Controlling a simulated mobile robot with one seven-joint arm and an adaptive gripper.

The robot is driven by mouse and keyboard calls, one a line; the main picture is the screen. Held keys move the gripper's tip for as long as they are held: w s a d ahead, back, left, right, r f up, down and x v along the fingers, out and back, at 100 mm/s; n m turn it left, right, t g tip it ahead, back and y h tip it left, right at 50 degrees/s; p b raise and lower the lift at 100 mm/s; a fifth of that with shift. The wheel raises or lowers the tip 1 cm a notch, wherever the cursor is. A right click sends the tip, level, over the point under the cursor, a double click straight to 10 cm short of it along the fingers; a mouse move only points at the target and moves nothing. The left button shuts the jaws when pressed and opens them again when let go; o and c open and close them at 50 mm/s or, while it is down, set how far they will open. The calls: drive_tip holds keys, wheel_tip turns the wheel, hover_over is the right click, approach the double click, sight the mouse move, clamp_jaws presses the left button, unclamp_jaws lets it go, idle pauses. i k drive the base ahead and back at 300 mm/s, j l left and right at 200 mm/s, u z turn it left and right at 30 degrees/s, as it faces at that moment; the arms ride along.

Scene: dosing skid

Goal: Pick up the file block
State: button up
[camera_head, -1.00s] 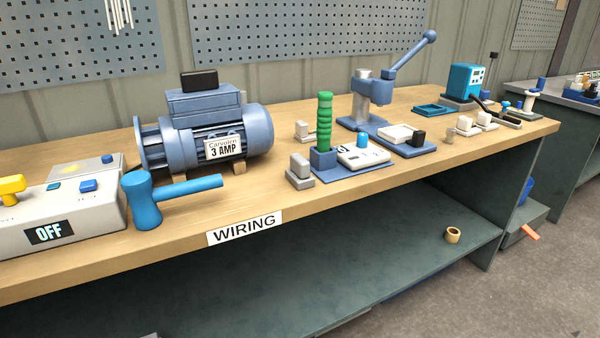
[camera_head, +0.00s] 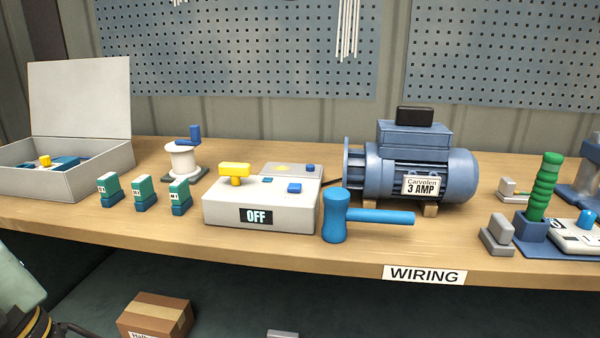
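Nothing in view is labelled as the file block, and I cannot tell for certain which thing it is. A green ribbed handle (camera_head: 543,186) stands upright in a small dark blue block (camera_head: 531,225) at the right of the bench. Several small green-and-blue blocks with white labels stand at the left, among them a left one (camera_head: 110,190), a middle one (camera_head: 145,193) and a right one (camera_head: 180,197). Their labels are too small to read surely. My gripper's fingers are not in view; part of what looks like my arm shows at the lower left.
The wooden bench (camera_head: 300,254) also holds an open grey case (camera_head: 60,170), a white spool (camera_head: 183,160), a box reading OFF (camera_head: 290,215), a blue mallet (camera_head: 337,215) and a motor (camera_head: 440,165). A cardboard box (camera_head: 155,315) is below.

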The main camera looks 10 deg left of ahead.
sight(497, 238)
drive_tip(key=i+l+z, duration=0.1)
drive_tip(key=z, duration=0.35)
drive_tip(key=i+z, duration=0.1)
drive_tip(key=z, duration=0.35)
drive_tip(key=i+z, duration=0.25)
drive_tip(key=i, duration=0.3)
